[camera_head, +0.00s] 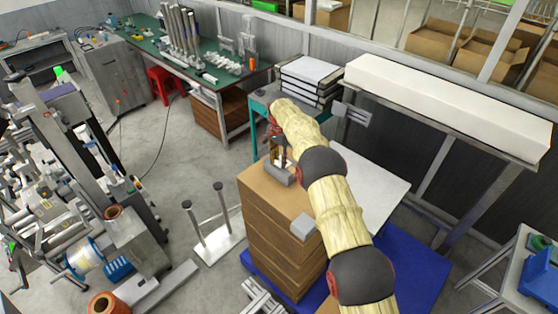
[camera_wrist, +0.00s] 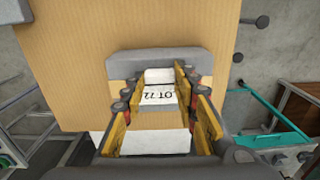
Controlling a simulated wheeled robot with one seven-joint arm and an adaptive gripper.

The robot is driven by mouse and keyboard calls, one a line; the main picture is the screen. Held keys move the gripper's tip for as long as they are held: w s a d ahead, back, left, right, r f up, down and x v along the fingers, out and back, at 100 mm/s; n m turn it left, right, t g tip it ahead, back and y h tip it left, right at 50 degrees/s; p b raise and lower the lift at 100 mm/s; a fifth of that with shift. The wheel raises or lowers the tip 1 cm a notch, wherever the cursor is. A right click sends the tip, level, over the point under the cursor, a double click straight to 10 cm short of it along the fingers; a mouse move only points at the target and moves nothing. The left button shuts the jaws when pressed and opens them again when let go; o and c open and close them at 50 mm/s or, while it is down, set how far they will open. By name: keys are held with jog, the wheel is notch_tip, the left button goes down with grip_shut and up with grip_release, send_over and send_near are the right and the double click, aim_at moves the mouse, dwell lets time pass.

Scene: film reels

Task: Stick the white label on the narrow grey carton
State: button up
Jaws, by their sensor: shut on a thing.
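The fingers hide the label's side edges. A narrow dark grey block (camera_wrist: 160,57) lies just beyond the fingertips; in the head view it shows right below the gripper (camera_head: 280,177). I cannot tell whether the label touches it.
The brown carton stack (camera_head: 285,240) stands on a blue pallet (camera_head: 415,262). A white panel (camera_head: 375,180) lies behind my arm. A two-post stand (camera_head: 215,240) is on the floor to the left.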

jog(key=o, duration=0.9)
jog(key=shift+s+f, duration=0.1)
jog(key=shift+f, duration=0.2)
jog(key=shift+r, duration=0.2)
notch_tip(320, 180, up, 12)
jog(key=shift+f, duration=0.15)
jog(key=shift+c, duration=0.4)
